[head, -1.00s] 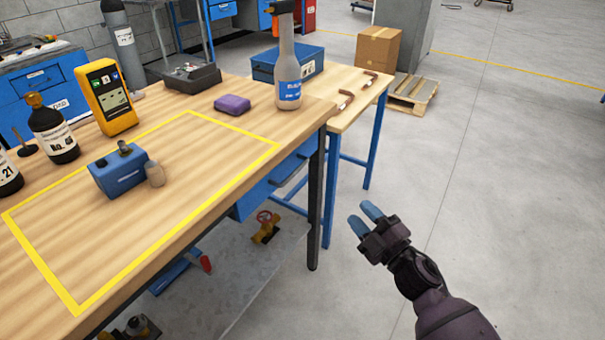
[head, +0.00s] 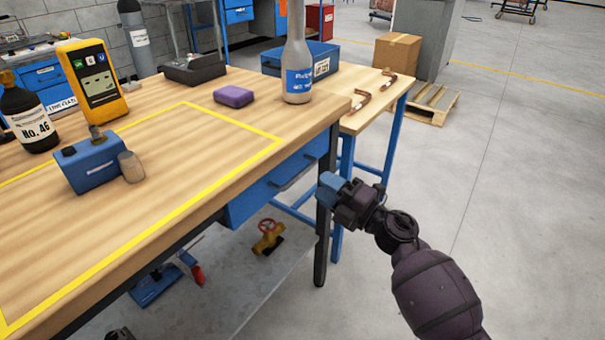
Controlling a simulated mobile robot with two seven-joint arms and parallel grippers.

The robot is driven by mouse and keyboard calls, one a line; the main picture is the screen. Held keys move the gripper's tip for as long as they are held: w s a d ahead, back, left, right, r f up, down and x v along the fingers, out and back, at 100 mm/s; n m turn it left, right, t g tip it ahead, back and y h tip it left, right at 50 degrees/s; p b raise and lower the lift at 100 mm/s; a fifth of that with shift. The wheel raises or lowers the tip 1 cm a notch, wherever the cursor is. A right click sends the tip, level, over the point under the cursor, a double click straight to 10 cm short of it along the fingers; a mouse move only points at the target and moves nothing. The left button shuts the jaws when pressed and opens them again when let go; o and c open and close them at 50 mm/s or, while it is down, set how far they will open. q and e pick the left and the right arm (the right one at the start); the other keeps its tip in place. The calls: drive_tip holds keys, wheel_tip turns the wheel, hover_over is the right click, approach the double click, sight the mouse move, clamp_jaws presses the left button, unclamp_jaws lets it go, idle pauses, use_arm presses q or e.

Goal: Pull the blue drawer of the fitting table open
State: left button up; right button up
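The blue drawer (head: 262,196) is under the right end of the wooden fitting table (head: 225,172) and looks shut. Its dark bar handle (head: 296,172) is on the front face. My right gripper (head: 327,188) is just right of the drawer, in front of the table's dark leg. Its blue fingers point left toward the drawer and overlap in this view, so the gap hardly shows. They hold nothing and appear apart from the handle. My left gripper is out of view.
A side table (head: 375,100) stands behind the leg. A red-wheeled valve (head: 267,238) lies on the lower shelf. The floor at right is clear.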

sight(302, 171)
drive_tip(key=b+x, duration=0.1)
drive_tip(key=x, duration=0.5)
drive_tip(key=shift+f, duration=0.15)
drive_tip(key=shift+w+a, duration=0.2)
drive_tip(key=shift+a, duration=0.1)
clamp_jaws()
